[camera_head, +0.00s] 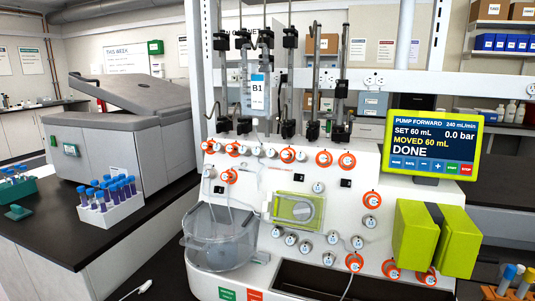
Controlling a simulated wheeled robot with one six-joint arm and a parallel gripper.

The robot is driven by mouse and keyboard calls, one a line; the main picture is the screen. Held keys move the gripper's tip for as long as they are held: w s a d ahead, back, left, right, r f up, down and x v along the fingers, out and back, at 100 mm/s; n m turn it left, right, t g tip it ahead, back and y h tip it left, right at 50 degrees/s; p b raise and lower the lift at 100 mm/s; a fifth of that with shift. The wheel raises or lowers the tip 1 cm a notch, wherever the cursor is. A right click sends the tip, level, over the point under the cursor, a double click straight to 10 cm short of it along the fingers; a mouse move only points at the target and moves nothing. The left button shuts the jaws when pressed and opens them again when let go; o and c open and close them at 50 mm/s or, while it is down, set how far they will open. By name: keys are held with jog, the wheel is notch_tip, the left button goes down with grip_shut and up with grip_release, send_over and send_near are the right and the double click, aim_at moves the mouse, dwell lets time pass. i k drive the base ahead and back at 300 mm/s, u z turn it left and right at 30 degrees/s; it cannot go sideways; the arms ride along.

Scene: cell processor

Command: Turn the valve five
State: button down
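The white cell processor (335,205) fills the middle of the view. Its front carries several round valve knobs, some with orange rings. Others sit at upper left (229,176), right (372,199) and along the lower right (354,262). Several knobs have no orange ring. The number labels are too small to read, so I cannot tell which is valve five. My gripper is not in view.
A clear round bowl (220,238) projects at the front left. A lime box (437,238) juts out at the right, below the screen (432,146), which reads DONE. A bag marked B1 (258,95) hangs above. A white tube rack (110,210) stands on the left bench.

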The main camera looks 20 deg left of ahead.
aim_at(257, 152)
jog(key=k, duration=1.3)
jog(key=u, duration=0.65)
jog(key=i, duration=0.55)
jog(key=u, duration=0.75)
jog(key=i, duration=0.85)
jog(key=z, duration=0.25)
